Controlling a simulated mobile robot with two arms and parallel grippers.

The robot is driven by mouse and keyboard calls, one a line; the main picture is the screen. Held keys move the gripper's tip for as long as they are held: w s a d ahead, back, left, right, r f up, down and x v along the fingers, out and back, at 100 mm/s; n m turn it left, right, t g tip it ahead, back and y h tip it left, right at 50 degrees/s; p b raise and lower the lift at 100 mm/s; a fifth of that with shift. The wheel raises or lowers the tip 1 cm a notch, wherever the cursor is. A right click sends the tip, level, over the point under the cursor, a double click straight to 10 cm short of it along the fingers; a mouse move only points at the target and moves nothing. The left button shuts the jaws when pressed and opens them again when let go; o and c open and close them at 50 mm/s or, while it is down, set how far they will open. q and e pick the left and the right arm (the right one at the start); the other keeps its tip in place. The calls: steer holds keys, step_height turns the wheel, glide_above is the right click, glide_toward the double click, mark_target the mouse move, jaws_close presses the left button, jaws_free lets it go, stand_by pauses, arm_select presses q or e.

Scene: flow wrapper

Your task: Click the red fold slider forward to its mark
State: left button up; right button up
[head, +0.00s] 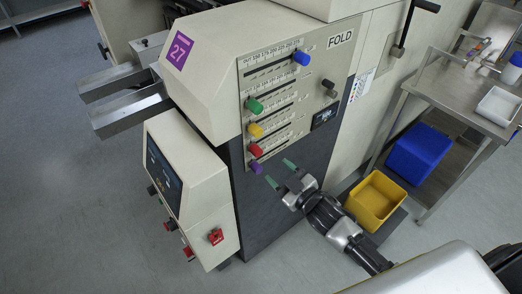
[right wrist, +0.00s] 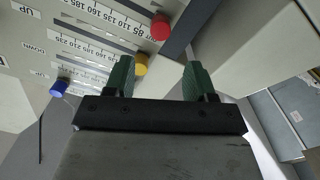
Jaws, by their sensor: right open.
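The red fold slider knob (head: 255,150) sits low on the FOLD panel (head: 247,83), in the row between the yellow knob (head: 255,130) and the purple knob (head: 256,168). In the right wrist view the red knob (right wrist: 160,27) shows beyond the fingertips, near the end of its numbered scale. My right gripper (head: 281,173) is open and empty, its green fingers pointing at the panel from the lower right. In the head view its fingertips are right of the purple knob and below the red one, apart from both. The mark on the red scale cannot be made out. My left gripper is not in view.
A green knob (head: 254,105) and a blue knob (head: 301,58) sit higher on the panel. A control box (head: 184,185) with red switches juts out at left. A yellow bin (head: 375,201), a blue bin (head: 419,153) and a steel table (head: 455,95) stand at right.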

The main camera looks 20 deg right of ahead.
mark_target(259, 153)
steer(key=p+x, duration=0.1)
steer(key=x, duration=0.9)
steer(key=shift+w+f, duration=0.1)
steer(key=shift+c, duration=0.4)
jaws_close()
